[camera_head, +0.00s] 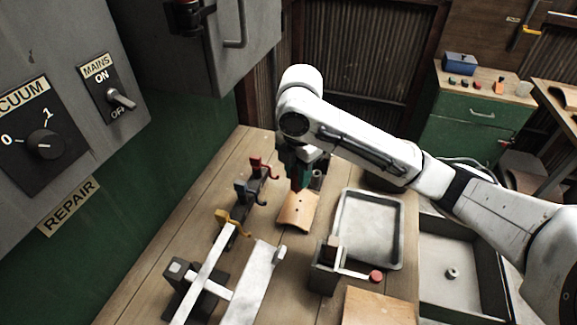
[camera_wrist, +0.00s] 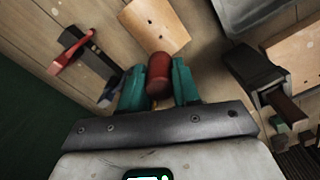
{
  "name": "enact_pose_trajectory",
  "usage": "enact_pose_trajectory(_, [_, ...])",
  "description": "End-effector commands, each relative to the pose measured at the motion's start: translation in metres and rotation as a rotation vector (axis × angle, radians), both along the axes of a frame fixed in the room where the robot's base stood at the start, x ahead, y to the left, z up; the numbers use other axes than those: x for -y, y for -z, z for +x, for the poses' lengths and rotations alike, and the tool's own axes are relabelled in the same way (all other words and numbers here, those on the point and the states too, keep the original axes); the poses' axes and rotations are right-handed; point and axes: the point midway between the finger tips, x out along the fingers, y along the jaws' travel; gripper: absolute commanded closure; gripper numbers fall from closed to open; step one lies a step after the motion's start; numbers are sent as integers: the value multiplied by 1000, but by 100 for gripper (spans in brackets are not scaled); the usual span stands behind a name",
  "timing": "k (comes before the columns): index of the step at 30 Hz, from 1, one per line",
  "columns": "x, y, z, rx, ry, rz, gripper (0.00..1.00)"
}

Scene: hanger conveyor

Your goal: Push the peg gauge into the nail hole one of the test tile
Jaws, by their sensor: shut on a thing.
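The test tile is a curved tan-orange tile (camera_head: 296,213) on the bench, directly below and in front of my gripper (camera_head: 299,178) in the head view. The tile (camera_wrist: 156,24) also shows at the top of the wrist view, with small dark holes in its face. My gripper (camera_wrist: 159,84) has teal fingers and is shut on the peg gauge, whose rounded red-brown handle (camera_wrist: 158,70) sticks out between them. The gauge's pin is mostly hidden, and I cannot tell whether it touches the tile.
Red, blue and yellow hooked clamps (camera_head: 233,222) stand left of the tile. A grey metal tray (camera_head: 370,230) lies to its right. A dark box fixture with a red-knobbed lever (camera_head: 326,270) stands in front, near a white beam scale-like device (camera_head: 205,270).

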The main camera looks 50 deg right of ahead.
Motion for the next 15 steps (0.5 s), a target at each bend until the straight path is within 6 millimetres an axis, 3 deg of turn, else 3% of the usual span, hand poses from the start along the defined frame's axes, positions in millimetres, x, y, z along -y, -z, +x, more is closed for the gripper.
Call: enact_pose_trajectory(15, [0, 41, 0, 0, 0, 0, 96])
